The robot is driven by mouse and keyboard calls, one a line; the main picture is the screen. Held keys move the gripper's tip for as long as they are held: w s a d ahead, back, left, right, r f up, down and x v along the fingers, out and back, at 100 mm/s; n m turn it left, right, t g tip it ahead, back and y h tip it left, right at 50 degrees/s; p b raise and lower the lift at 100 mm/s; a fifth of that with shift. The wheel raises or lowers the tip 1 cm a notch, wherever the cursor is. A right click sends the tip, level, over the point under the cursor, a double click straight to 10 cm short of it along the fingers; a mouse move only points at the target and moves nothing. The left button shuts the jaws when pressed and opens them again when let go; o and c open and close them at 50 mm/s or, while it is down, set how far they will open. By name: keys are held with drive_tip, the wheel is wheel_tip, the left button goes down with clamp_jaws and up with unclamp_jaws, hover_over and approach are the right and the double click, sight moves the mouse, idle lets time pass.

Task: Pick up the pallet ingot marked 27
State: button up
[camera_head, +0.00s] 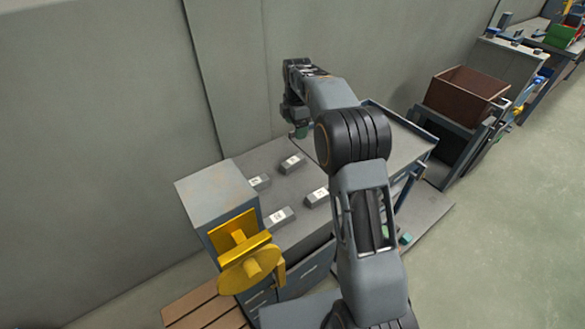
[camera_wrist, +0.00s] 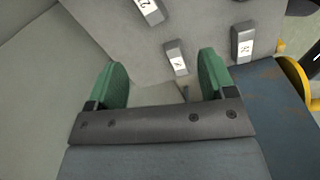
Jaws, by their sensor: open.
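Several grey ingots with white number labels lie apart on the grey bench top (camera_head: 262,159). In the head view they are a back ingot (camera_head: 291,164), a left ingot (camera_head: 259,182), a right ingot (camera_head: 317,196) and a front ingot (camera_head: 279,218). My gripper (camera_wrist: 162,72) is open and empty, with green fingers. In the wrist view one ingot (camera_wrist: 176,58) shows between and beyond the fingertips, another (camera_wrist: 150,10) at the top edge and a third (camera_wrist: 243,42) at the right. The labels are too small or tilted to read surely, so I cannot tell which is 27.
A grey-blue box (camera_head: 215,195) with a yellow wheel (camera_head: 250,266) stands at the bench's left end. The wall (camera_head: 120,100) runs close behind the bench. A brown open bin (camera_head: 468,92) stands at the right. Bare bench top lies between the ingots.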

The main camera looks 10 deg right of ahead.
drive_tip(key=w+f+n, duration=0.4)
drive_tip(key=f, duration=0.2)
drive_tip(key=b, duration=0.1)
hover_over(293, 160)
drive_tip(key=shift+g, duration=0.3)
wheel_tip(293, 160, down, 7)
drive_tip(key=shift+s, duration=0.15)
drive_tip(key=shift+f, duration=3.35)
drive_tip(key=c, duration=1.2)
drive_tip(key=shift+c, duration=0.3)
drive_tip(key=shift+r, duration=0.15)
